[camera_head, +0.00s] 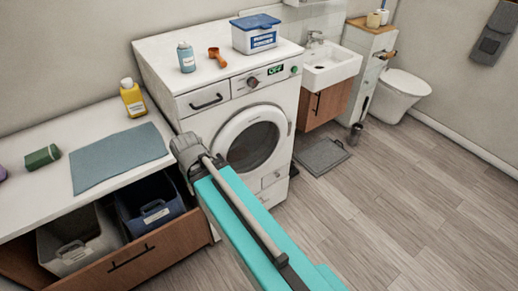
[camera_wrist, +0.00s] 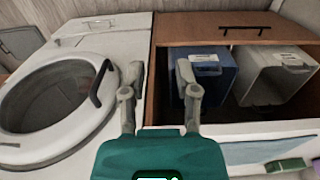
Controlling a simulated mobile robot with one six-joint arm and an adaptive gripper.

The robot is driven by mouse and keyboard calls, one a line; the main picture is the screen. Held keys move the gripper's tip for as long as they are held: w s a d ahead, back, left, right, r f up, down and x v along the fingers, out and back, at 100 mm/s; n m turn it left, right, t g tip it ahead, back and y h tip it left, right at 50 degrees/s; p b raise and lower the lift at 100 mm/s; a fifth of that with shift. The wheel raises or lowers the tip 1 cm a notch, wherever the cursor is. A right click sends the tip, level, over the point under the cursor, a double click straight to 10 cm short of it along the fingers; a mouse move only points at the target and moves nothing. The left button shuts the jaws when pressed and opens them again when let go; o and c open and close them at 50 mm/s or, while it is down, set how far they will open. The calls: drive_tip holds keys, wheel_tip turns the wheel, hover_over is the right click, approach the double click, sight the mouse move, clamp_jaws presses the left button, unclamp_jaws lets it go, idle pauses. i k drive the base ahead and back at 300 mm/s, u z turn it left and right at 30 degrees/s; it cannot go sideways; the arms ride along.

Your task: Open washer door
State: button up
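The washer is a white front-loader with a round door (camera_head: 250,146) and dark glass; the door looks shut. In the wrist view the door (camera_wrist: 84,126) fills the left side, with a dark curved handle (camera_wrist: 101,83) on its rim nearest my gripper. In the head view I cannot make this handle out, as my gripper (camera_head: 186,148) is in front of the washer's left part. In the wrist view my gripper (camera_wrist: 158,80) is open and empty, its two fingers apart. The handle is left of the left finger, with a gap in the picture between them.
Left of the washer is a counter with a blue-grey mat (camera_head: 117,157), yellow bottle (camera_head: 133,99) and green item (camera_head: 42,156). Below it, an open wooden drawer (camera_head: 135,262) holds a dark blue bin (camera_head: 150,207) and a white bin (camera_head: 80,247). Floor (camera_head: 400,220) on the right is clear.

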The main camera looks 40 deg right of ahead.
sight(264, 114)
drive_tip(key=z, duration=0.65)
drive_tip(key=k, duration=0.9)
drive_tip(key=u, duration=0.6)
drive_tip(key=i, duration=0.5)
